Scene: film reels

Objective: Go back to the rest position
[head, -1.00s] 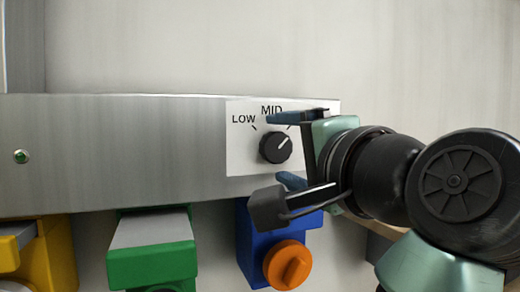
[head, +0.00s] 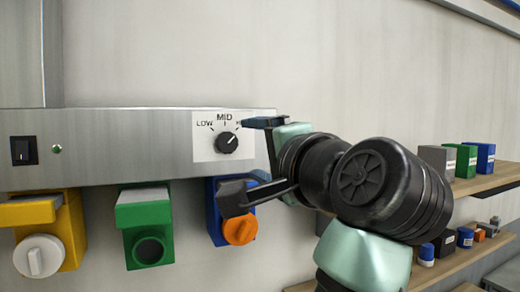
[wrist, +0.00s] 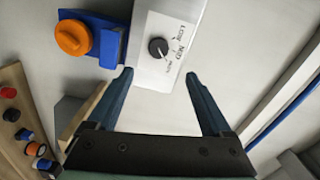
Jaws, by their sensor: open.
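My gripper (head: 262,150) is open and empty in the head view, just right of the control panel's end. In the wrist view my gripper (wrist: 165,88) shows its two blue fingers spread wide with nothing between them. A black knob (head: 227,143) sits on a white label marked LOW, MID and a partly hidden third word. Its white pointer line aims up and right, past MID. The knob also shows in the wrist view (wrist: 158,47), beyond the fingertips and apart from them.
Below the metal panel (head: 110,150) hang a yellow unit (head: 70,225), a green unit (head: 147,215) and a blue unit (head: 212,218) with an orange knob (head: 240,230). Shelves (head: 490,185) with small boxes stand at the right, behind my arm. The wall above is clear.

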